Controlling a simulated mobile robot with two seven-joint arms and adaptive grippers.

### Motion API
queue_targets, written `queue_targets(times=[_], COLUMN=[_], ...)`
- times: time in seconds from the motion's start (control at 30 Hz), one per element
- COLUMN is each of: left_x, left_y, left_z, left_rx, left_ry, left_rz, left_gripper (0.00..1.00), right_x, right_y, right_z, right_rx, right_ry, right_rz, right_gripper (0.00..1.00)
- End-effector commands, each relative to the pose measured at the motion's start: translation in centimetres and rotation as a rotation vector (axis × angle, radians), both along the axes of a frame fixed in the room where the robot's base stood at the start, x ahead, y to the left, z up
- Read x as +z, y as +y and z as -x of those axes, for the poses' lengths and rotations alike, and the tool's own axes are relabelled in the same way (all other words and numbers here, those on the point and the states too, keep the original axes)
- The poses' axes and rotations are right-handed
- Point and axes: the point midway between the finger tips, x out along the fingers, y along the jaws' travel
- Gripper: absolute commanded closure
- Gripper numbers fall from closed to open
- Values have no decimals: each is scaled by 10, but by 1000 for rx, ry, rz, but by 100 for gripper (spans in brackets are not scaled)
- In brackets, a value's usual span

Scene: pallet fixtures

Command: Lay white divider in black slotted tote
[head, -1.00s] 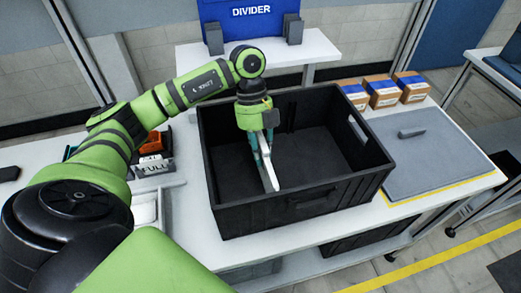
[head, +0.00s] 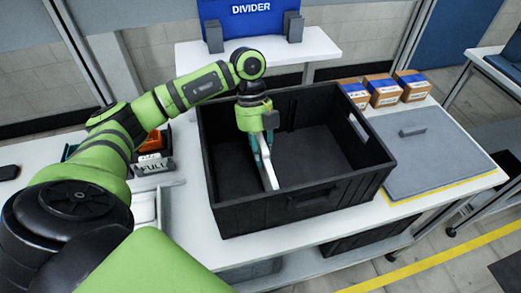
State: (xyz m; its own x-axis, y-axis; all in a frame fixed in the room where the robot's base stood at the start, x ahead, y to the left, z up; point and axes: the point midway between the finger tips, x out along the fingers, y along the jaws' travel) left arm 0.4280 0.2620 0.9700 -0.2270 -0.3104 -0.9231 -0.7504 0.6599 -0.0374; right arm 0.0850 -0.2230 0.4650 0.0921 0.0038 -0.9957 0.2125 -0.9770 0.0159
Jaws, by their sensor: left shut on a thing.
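The black tote (head: 305,208) stands on the white table in the middle of the head view, with its inside open to me. My left gripper (head: 263,138) points down inside the tote, near its left side. It is shut on the white divider (head: 267,172), a thin pale panel that I see nearly edge-on. The divider stands upright within the tote's walls, and its near end points toward the front wall. I cannot tell whether its lower edge touches the floor or sits in a slot. My right gripper is not in view.
A grey board (head: 430,160) with a small handle and yellow edge lies right of the tote. Several cardboard boxes (head: 383,90) stand behind it. A blue DIVIDER sign (head: 250,22) stands on a rear shelf. Small bins (head: 153,165) sit left of the tote.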

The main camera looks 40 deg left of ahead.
Motion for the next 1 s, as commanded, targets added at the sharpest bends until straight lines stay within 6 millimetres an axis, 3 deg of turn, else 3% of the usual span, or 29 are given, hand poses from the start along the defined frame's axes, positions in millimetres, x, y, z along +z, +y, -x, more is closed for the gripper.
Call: queue_targets(times=[0.1, 0.13, 0.2, 0.63, 1.0], left_x=[-2, -2, -2, 5, 73], left_y=[0, 0, 0, 2, 25], left_z=[0, 0, 0, -2, -19], left_rx=[0, 0, 0, 1, 2], left_ry=[-1, -1, -1, -2, -5], left_rz=[1, 1, 1, -1, 1], left_gripper=[100, 76, 52, 52, 52], right_x=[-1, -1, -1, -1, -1], right_y=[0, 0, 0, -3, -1], right_z=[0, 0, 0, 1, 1], right_rx=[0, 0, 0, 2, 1], right_ry=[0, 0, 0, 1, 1], right_rz=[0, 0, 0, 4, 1], right_gripper=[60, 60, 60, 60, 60])
